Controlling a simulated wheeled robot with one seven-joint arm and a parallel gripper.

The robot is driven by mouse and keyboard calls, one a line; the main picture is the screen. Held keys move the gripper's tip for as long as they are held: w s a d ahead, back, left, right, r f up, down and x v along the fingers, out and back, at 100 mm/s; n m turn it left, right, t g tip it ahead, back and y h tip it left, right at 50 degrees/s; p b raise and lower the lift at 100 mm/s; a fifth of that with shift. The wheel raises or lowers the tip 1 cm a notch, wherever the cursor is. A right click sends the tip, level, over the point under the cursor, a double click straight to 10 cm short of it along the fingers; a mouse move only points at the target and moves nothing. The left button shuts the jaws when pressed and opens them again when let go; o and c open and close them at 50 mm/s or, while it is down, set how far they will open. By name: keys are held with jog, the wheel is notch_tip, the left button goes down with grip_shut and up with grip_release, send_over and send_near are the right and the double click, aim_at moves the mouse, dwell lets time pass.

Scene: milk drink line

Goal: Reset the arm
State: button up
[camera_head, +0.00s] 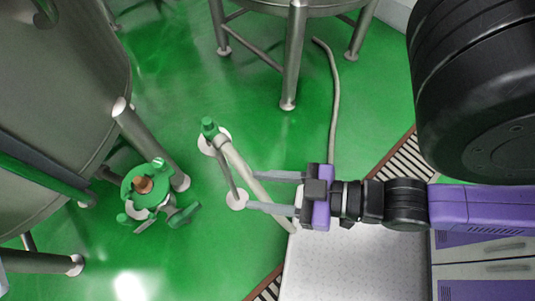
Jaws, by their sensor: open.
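My gripper (249,192) is in the middle of the head view. Its two long grey fingers point left and stand apart, with nothing held between them. My purple and black arm reaches in from the right edge. Behind the fingers, a pale pipe stand (240,170) with a green cap rises from the floor. I cannot tell from this view how far the fingers are from the pipe.
A large steel tank (70,75) on legs fills the left side. A green valve (150,186) sits beside it. Another legged vessel (290,50) stands at the top. A hose (333,100) lies on the green floor (215,265). A white surface (350,265) is below my arm.

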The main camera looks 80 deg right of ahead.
jog(key=shift+s+r, duration=0.3)
jog(key=shift+r, duration=0.05)
notch_tip(320, 180, up, 9)
jog(key=p, duration=0.9)
jog(key=shift+r, duration=0.15)
dwell(0.4)
